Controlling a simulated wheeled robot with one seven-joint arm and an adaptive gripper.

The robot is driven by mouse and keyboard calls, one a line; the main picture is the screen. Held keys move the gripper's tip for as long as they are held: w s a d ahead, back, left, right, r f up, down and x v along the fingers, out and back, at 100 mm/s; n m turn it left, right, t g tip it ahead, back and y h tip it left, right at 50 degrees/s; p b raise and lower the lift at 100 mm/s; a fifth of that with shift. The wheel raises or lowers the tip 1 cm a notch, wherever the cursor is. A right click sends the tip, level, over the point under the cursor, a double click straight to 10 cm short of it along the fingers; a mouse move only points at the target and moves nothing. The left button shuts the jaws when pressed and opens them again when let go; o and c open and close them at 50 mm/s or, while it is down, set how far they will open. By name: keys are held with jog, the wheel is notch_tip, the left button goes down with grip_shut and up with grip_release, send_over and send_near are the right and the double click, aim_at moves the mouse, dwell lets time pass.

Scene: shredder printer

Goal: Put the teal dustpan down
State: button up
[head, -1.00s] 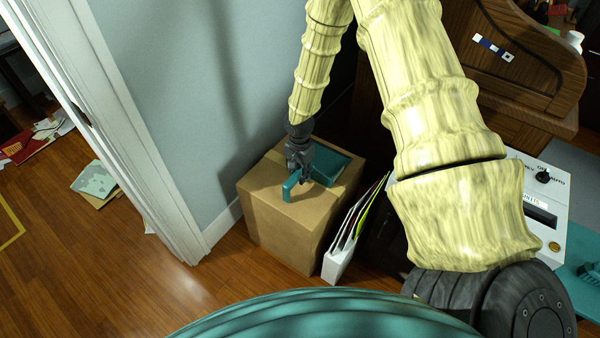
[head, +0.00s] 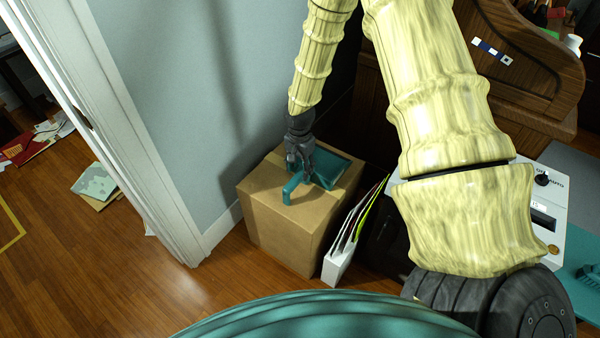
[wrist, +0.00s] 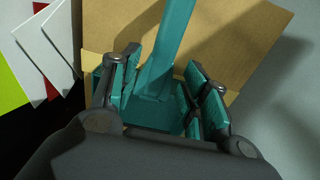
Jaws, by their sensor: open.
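The teal dustpan (head: 330,168) lies on top of a cardboard box (head: 285,225) in the head view, its handle pointing toward the box's front left edge. My gripper (head: 302,176) is just over the dustpan, near where the handle meets the pan. In the wrist view the dustpan's handle (wrist: 168,45) runs up between my open fingers, with a finger on each side and visible space beside it. My gripper (wrist: 162,90) covers much of the pan part there. The box top (wrist: 235,45) shows behind the handle.
A white file holder (head: 338,262) with papers stands right of the box. A grey wall (head: 190,100) is close behind and left of the box. A wooden desk and a white machine (head: 545,205) are at the right. Papers (head: 97,182) lie on the floor at left.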

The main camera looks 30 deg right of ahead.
notch_tip(320, 180, up, 8)
jog(key=shift+f+p, duration=0.15)
jog(key=shift+p, duration=0.2)
jog(key=shift+s, duration=0.1)
dwell(0.4)
